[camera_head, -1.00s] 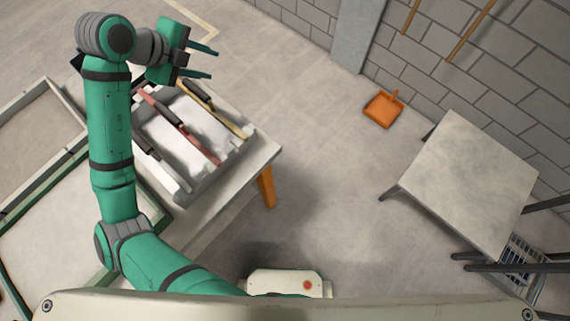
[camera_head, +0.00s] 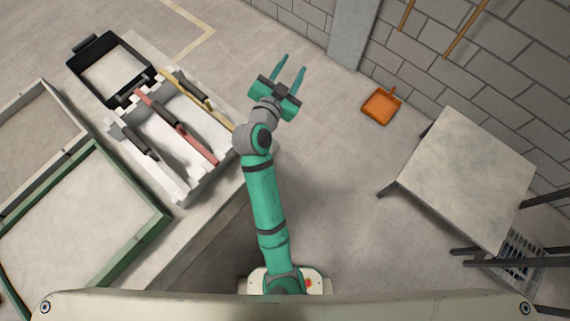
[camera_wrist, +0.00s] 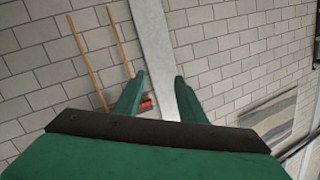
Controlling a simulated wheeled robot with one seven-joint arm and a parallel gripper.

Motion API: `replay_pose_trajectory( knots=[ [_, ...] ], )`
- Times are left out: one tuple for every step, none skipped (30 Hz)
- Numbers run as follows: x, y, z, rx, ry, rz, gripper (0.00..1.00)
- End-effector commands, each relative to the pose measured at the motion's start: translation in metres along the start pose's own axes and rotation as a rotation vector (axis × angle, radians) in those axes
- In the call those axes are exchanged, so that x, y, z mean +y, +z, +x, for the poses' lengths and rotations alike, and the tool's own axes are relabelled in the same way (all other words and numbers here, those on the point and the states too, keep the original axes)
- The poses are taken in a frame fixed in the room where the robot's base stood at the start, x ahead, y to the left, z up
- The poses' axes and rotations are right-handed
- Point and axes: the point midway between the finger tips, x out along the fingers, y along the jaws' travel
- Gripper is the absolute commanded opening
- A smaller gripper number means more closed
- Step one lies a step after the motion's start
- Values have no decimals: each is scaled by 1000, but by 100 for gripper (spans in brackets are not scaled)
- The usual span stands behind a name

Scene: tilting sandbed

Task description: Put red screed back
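The red screed (camera_head: 188,134) lies in the middle of the white notched rack (camera_head: 176,186), its dark handle in the middle and its length running diagonally. A yellow screed (camera_head: 196,92) lies to its right and a white screed with a black handle (camera_head: 148,160) to its left, both in the same rack. My gripper (camera_head: 289,64) is to the right of the rack, over the floor, apart from all the screeds. Its two green fingers are spread with nothing between them. In the wrist view the fingers (camera_wrist: 160,95) are also apart and empty, facing the block wall.
Sand frames (camera_head: 85,226) stand at the left. A black-rimmed tray (camera_head: 112,70) is behind the rack. An orange dustpan (camera_head: 381,106) lies on the floor by the wall. A grey table (camera_head: 467,178) stands at right. Floor between is clear.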

Motion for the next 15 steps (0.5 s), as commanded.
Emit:
replay_pose_trajectory(
  knots=[
    [15, 6, -4, -4, -19, -53, 37],
    [21, 10, -7, -6, -35, -83, 37],
    [30, 15, -12, -12, -57, -124, 37],
    [37, 20, -16, -17, -72, -156, 37],
    [44, 24, -21, -22, -90, -187, 37],
    [53, 30, -28, -29, -112, -225, 37],
    [60, 35, -33, -35, -129, -254, 37],
    [66, 40, -39, -41, -146, -280, 37],
    [75, 46, -48, -50, -167, -314, 37],
    [82, 51, -55, -57, -183, -339, 37],
    [89, 56, -62, -65, -198, -362, 37],
    [98, 62, -73, -75, -218, -390, 37],
    [104, 66, -82, -83, -234, -409, 37],
    [110, 71, -90, -90, -248, -428, 37],
    [119, 77, -102, -101, -266, -452, 37]
  ],
)
